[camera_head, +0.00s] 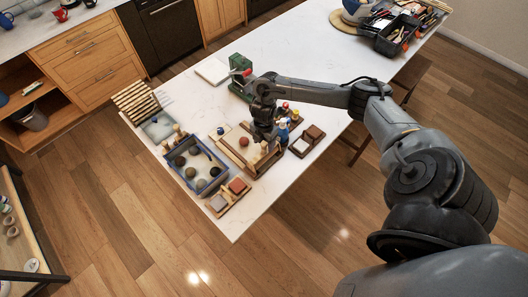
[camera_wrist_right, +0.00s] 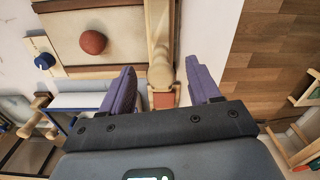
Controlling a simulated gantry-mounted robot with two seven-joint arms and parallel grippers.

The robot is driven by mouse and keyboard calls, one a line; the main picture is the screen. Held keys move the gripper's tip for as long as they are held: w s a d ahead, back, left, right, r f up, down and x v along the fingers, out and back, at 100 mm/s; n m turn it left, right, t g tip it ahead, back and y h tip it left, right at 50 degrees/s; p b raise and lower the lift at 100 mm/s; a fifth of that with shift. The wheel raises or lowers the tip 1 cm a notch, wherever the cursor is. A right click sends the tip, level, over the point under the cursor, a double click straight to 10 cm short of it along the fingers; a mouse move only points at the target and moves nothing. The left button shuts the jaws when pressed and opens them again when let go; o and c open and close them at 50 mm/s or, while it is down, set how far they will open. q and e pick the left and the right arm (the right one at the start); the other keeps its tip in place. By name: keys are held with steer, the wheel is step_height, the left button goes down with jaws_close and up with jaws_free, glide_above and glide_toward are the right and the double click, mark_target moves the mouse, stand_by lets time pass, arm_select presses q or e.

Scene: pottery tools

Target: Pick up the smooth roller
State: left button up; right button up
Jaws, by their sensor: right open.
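A pale wooden roller (camera_wrist_right: 161,70) lies along the edge of the work board (camera_wrist_right: 125,60) in the right wrist view. It appears to be the smooth roller; its surface is only partly visible. My right gripper (camera_wrist_right: 160,88) is open, with one purple finger on each side of the roller's near end. Nothing is held, and I cannot tell whether the fingers touch it. In the head view my right gripper (camera_head: 264,138) reaches down at the right side of the board and hides part of it. My left gripper is not in view.
A reddish clay ball (camera_wrist_right: 93,42) rests on the board. A blue-grey tray (camera_head: 193,183) with dark balls stands to the left in the head view. Small blocks (camera_head: 307,140) sit to the right, near the table edge. The white table's back middle is mostly clear.

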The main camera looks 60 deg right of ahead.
mark_target(264, 149)
steer(key=shift+s+f+p, duration=0.1)
steer(key=shift+f+p, duration=0.55)
steer(key=shift+f, duration=2.25)
steer(key=shift+c, duration=0.4)
jaws_close()
